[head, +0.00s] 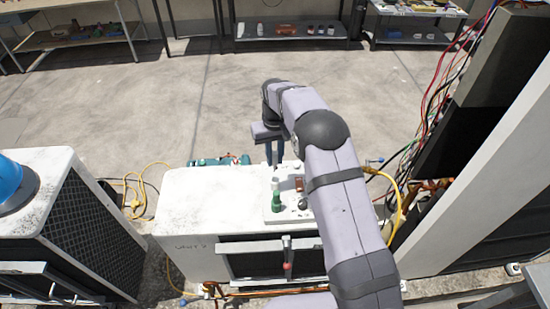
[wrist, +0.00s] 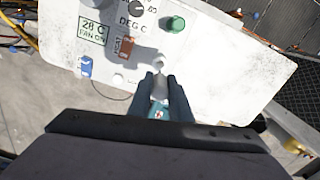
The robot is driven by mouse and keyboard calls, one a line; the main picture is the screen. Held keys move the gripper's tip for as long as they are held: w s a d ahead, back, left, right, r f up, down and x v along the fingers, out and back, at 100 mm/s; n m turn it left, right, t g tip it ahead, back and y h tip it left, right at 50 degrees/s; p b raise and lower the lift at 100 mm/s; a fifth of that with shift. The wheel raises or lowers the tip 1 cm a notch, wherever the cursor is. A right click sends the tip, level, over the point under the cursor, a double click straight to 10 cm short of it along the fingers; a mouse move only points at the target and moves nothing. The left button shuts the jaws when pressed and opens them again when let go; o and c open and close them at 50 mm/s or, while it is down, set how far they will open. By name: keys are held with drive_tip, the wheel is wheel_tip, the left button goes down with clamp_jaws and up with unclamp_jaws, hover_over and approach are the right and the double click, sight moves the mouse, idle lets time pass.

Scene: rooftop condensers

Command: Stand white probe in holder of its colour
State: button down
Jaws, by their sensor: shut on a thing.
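My gripper (wrist: 161,82) is shut on the white probe (wrist: 159,88), a slim pale piece between its two dark fingers in the wrist view. In the head view my gripper (head: 274,156) points down over the back part of the white condenser top, above the control panel. The probe's pale tip end lies near a small pale round piece on the panel; I cannot tell if they touch or if this is the white holder. A green upright piece (head: 277,202) stands on the panel, seen from above in the wrist view (wrist: 175,24).
The left condenser top (head: 203,205) is clear.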

sight(275, 165)
drive_tip(key=shift+f, duration=0.15)
drive_tip(key=shift+f+b, duration=1.4)
drive_tip(key=shift+f, duration=0.4)
drive_tip(key=shift+f+b, duration=1.45)
drive_tip(key=shift+f, duration=1.05)
idle(1.1)
drive_tip(key=c, duration=1.5)
unclamp_jaws()
drive_tip(key=shift+c, duration=0.2)
drive_tip(key=shift+r, duration=0.1)
wheel_tip(275, 165, up, 6)
drive_tip(key=shift+r+b, duration=0.1)
drive_tip(key=shift+b, duration=1.1)
drive_tip(key=shift+r, duration=0.5)
drive_tip(key=shift+s, duration=0.1)
